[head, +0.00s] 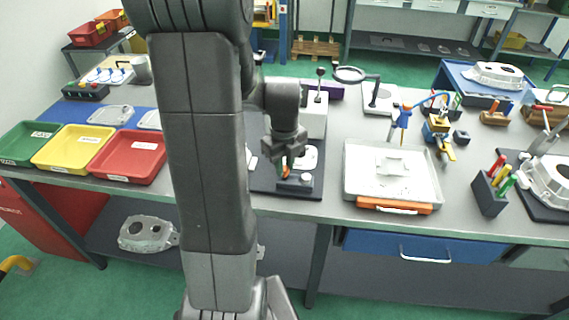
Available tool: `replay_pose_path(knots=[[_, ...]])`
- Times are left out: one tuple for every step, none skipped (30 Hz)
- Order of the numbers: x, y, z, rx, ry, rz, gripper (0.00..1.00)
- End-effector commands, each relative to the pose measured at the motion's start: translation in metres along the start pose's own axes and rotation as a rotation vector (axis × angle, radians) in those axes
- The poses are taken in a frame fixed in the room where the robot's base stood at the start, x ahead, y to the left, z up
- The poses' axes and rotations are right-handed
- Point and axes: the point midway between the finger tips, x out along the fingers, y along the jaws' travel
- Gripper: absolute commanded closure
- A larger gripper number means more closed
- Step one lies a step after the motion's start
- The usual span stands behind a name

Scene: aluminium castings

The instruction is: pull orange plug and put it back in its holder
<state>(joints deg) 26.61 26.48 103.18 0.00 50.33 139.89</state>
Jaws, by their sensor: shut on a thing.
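My gripper (287,164) points down over the dark mat in the middle of the bench. It is shut on the orange plug (285,172), of which only a small orange part shows at the fingertips. A small grey block (296,183), perhaps the plug's holder, sits on the mat just below and right of the fingers. A light aluminium casting (309,158) lies behind it, partly hidden by my gripper. Whether the plug touches the block or the casting I cannot tell.
My arm hides part of the bench left of the mat. Green, yellow and red trays (127,157) stand at the left. A grey case (391,196) lies right of the mat. A testing stand (315,110) rises behind it. A pen holder (488,193) stands farther right.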

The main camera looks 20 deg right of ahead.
Motion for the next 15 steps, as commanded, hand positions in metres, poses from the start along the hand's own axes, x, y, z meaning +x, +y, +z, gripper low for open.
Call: replay_pose_path(knots=[[0.003,0.0,0.0,0.0,0.0,0.0,1.0],[0.003,0.0,0.0,0.0,0.0,0.0,1.0],[0.004,0.0,0.0,0.0,0.0,0.0,1.0],[0.005,0.0,0.0,0.0,0.0,0.0,1.0],[0.006,0.0,0.0,0.0,0.0,0.0,1.0],[0.007,0.0,0.0,0.0,0.0,0.0,1.0],[0.008,0.0,0.0,0.0,0.0,0.0,1.0],[0.009,0.0,0.0,0.0,0.0,0.0,1.0],[0.009,0.0,0.0,0.0,0.0,0.0,1.0],[0.01,0.0,0.0,0.0,0.0,0.0,1.0],[0.011,0.0,0.0,0.0,0.001,0.0,1.0],[0.012,0.0,0.0,0.0,0.001,0.0,1.0],[0.013,0.0,0.0,0.0,0.001,0.0,1.0],[0.013,0.0,0.0,0.0,0.001,0.001,1.0],[0.015,0.0,0.0,0.0,0.001,0.001,1.0]])
